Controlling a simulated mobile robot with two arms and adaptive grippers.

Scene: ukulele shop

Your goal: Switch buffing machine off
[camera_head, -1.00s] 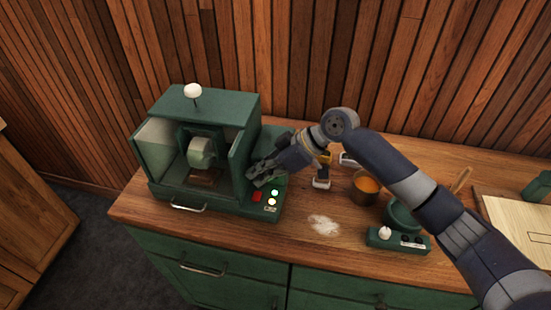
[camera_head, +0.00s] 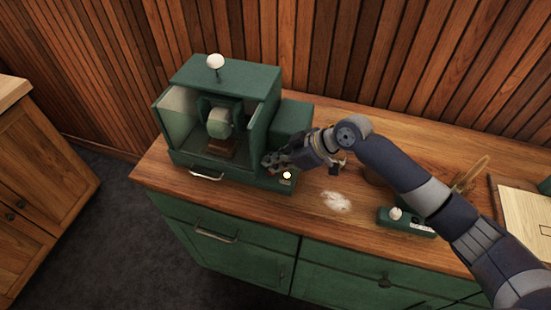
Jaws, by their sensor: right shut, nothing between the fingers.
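The green buffing machine (camera_head: 228,125) stands on the wooden counter, with a pale buffing wheel (camera_head: 220,124) inside its open-fronted housing and a white knob (camera_head: 215,61) on top. Its low control panel is at the right front. One pale yellow lit button (camera_head: 287,175) shows there; the red button and the other light are hidden behind my right gripper. My right gripper (camera_head: 270,164) is shut and empty, its fingertips low over the panel. I cannot tell whether they touch the red button. My left gripper is not in view.
A pale powder patch (camera_head: 336,202) lies on the counter (camera_head: 310,225) right of the panel. A green box with a white knob (camera_head: 396,213) stands further right, partly under my arm. A light wooden board (camera_head: 527,210) lies at far right.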

